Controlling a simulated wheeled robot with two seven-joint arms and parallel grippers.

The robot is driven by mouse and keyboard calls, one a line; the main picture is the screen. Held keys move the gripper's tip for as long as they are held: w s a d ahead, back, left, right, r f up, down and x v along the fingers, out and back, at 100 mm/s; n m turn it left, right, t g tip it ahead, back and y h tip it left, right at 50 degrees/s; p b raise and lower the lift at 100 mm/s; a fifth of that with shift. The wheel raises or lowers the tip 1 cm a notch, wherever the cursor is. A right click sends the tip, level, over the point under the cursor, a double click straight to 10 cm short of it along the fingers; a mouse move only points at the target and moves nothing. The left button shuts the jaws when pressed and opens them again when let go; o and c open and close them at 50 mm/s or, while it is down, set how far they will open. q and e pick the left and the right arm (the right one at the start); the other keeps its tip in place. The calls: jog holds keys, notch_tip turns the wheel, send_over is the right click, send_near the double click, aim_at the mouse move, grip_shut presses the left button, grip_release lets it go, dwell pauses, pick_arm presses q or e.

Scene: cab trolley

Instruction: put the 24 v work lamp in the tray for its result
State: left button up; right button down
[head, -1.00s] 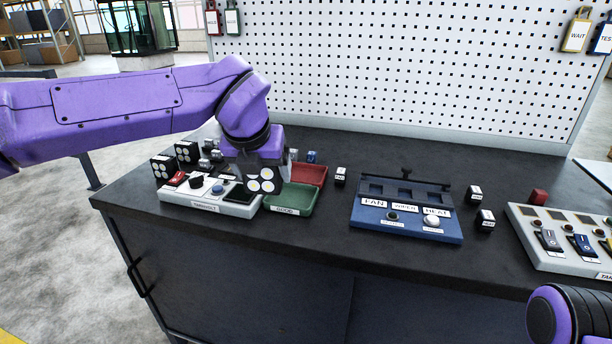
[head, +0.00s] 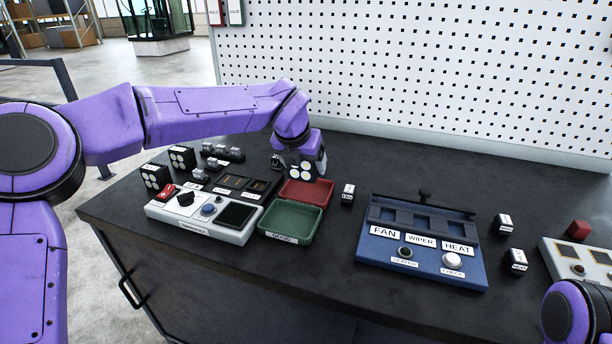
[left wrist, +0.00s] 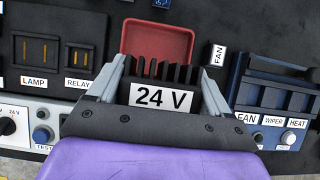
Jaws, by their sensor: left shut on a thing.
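My left gripper (head: 301,160) is shut on the 24 V work lamp (head: 307,171), a black block with round white lenses. In the left wrist view the lamp (left wrist: 161,97) shows its dark fins and "24 V" label between the fingers. In the head view the lamp is at the back edge of the red tray (head: 318,201); I cannot tell whether it touches. The green tray (head: 287,236), labelled GOOD, stands in front of the red one. Both trays look empty; the red tray's back is partly hidden. My right gripper is out of view.
A white tester (head: 235,233) with a red switch, knob, blue button and dark screen stands left of the trays. A blue FAN/WIPER/HEAT panel (head: 420,270) and a small FAN block (head: 348,194) are to the right.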

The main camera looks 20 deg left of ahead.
pick_arm(q)
jog(key=x, duration=0.3)
jog(key=p+x, duration=0.1)
jog(key=x, duration=0.2)
jog(key=shift+w+a+r, duration=0.15)
jog(key=shift+w+r, duration=0.05)
jog(key=shift+w, duration=0.2)
notch_tip(320, 180, down, 3)
jog(key=shift+r, duration=0.1)
jog(key=shift+f+b, duration=0.2)
jog(key=shift+b, duration=0.1)
jog(key=o, duration=1.2)
jog(key=shift+c, duration=0.2)
jog(key=shift+r, duration=0.1)
jog(key=v, duration=1.2)
jog(key=shift+b, duration=0.35)
jog(key=shift+s, duration=0.1)
